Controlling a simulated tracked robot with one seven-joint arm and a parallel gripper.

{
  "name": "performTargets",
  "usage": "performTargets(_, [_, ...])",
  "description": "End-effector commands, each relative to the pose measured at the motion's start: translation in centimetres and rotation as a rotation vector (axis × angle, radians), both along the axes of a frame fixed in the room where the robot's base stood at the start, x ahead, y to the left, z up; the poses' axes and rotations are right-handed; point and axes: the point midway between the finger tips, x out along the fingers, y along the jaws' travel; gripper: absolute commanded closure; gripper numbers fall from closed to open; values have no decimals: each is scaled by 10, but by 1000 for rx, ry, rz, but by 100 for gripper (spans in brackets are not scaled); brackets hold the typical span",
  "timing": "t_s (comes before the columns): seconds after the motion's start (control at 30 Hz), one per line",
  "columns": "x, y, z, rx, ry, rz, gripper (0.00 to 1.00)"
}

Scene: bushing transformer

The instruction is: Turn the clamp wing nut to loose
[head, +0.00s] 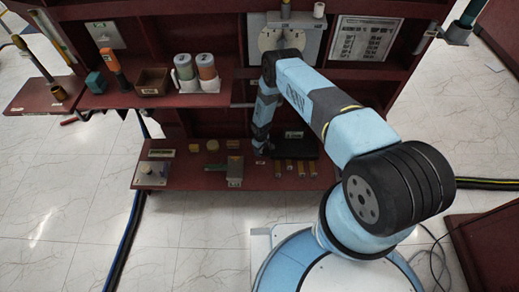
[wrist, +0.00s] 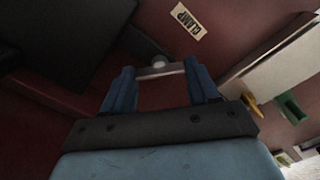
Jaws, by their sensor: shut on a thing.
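The clamp wing nut (wrist: 160,71) shows in the wrist view as a pale grey bar with a round hub. It lies between the two blue fingers of my gripper (wrist: 161,77), which is shut on it. A "CLAMP" label (wrist: 184,20) is on the dark red surface just beyond the nut. In the head view my gripper (head: 261,150) is low at the lower shelf, and the wing nut cannot be made out there. The nut's exact turn angle is hard to tell.
The lower red shelf (head: 190,178) holds a grey block (head: 235,168) left of my gripper and a dark tray (head: 305,147) right of it. Above, the upper shelf holds two capped cylinders (head: 207,70) and a brown box (head: 152,81). In the wrist view a dark panel (wrist: 65,40) is close at upper left.

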Motion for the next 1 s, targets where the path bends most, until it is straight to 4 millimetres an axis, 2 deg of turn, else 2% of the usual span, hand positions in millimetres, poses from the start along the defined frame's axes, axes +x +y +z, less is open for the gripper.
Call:
performTargets(0.5, [1, 0, 0, 2, -1, 454, 71])
performTargets(0.73, [1, -1, 0, 2, -2, 586, 71])
performTargets(1.0, [1, -1, 0, 1, -1, 662, 71])
